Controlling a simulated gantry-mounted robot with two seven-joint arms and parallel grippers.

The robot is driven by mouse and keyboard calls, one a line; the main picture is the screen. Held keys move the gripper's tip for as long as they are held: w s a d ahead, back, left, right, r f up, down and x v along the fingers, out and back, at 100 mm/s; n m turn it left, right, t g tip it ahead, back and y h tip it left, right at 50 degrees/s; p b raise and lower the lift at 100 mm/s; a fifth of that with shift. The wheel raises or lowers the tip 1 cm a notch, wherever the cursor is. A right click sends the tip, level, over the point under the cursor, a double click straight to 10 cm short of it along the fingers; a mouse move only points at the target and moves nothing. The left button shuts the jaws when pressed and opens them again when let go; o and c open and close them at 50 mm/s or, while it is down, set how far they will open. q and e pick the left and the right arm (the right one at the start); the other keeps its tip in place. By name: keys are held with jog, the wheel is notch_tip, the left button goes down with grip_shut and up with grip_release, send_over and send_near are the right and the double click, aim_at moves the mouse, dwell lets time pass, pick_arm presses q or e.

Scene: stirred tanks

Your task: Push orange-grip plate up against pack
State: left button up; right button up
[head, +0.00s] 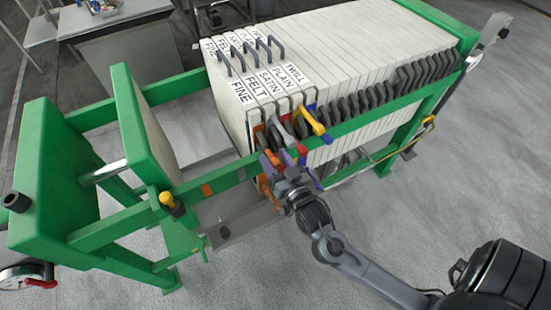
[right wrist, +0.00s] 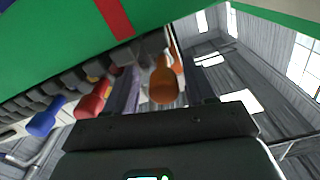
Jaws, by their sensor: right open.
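The orange-grip plate (head: 231,107) looks like the leftmost white plate of the row, labelled FINE. Its orange grip (head: 258,138) is at the green side rail and also shows in the right wrist view (right wrist: 163,82). The pack (head: 350,50) of white plates stands directly to its right; I cannot tell whether a small gap lies between them. My right gripper (head: 272,172) is at the near rail, below the grips. In the right wrist view its dark fingers stand apart, one on each side of the orange grip. My left gripper is not in view.
Neighbouring plates have grey, red, yellow and blue grips close to my right gripper; the yellow grip (head: 313,120) sticks out. The green side rail (head: 225,180) runs beside my right gripper. Open space lies between the plates and the green end plate (head: 140,130) on the left.

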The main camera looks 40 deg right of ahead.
jog(key=p+v, duration=0.1)
jog(key=v, duration=0.9)
jog(key=shift+s, duration=0.35)
jog(key=shift+d, duration=0.1)
jog(key=a+f+n+g+y, duration=0.4)
jog(key=a+g+y, duration=0.1)
jog(key=g, duration=0.1)
jog(key=s+f+n+g, duration=0.3)
jog(key=s+f+g, duration=0.4)
jog(key=s, duration=0.4)
notch_tip(320, 180, up, 38)
jog(key=p, duration=3.7)
jog(key=shift+w+a+g, duration=0.4)
